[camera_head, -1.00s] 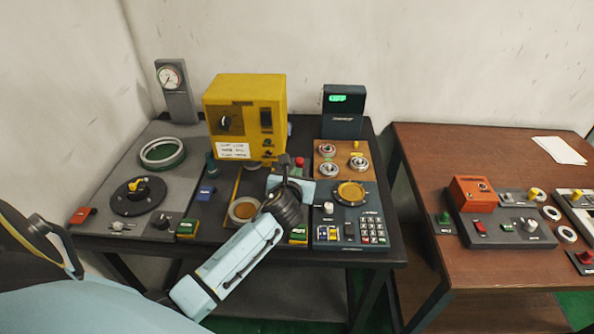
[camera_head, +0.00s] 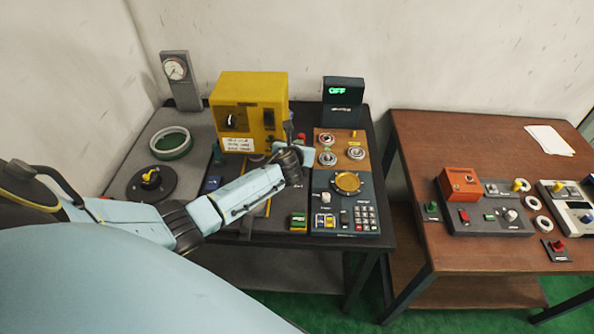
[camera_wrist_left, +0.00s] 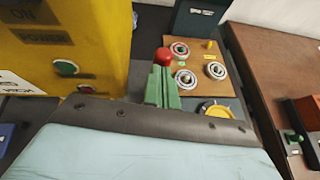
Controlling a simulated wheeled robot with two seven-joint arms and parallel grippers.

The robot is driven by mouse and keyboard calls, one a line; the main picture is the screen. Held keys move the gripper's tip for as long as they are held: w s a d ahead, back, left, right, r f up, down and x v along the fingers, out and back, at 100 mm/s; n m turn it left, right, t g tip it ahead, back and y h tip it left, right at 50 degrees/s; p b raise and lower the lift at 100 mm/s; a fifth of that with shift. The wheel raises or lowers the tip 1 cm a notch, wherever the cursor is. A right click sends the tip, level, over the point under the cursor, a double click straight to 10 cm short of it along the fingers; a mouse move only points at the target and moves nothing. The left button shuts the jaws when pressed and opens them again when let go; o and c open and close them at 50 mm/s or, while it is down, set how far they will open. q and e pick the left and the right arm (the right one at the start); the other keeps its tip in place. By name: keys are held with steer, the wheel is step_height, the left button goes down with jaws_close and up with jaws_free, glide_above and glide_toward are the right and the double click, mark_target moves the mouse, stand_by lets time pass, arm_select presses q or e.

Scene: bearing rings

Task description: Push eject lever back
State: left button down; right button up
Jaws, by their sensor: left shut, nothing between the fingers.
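The eject lever appears to be the one with the red knob (camera_head: 302,137) beside the yellow machine (camera_head: 248,98). The red knob also shows in the left wrist view (camera_wrist_left: 163,56). My right gripper is not in view.
A brown board with several bearing rings (camera_head: 356,153) lies right of the gripper, with a keypad panel (camera_head: 345,215) in front. A separate brown table (camera_head: 470,290) is at the right.

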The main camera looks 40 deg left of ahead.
arm_select(q)
steer(key=shift+w+a+r, duration=0.35)
steer(key=shift+w+a, duration=0.2)
steer(key=shift+w, duration=0.2)
steer(key=shift+w+a+r, duration=0.1)
steer(key=shift+r, duration=0.15)
steer(key=shift+s+d+p, duration=0.2)
steer(key=shift+s+p, duration=0.05)
steer(key=shift+p, duration=0.45)
steer(key=w+r+p+v, duration=0.1)
steer(key=p+v, duration=0.3)
steer(key=v, duration=0.8)
steer(key=shift+a+r, duration=0.4)
steer(key=shift+r, duration=0.4)
steer(key=shift+s, duration=0.1)
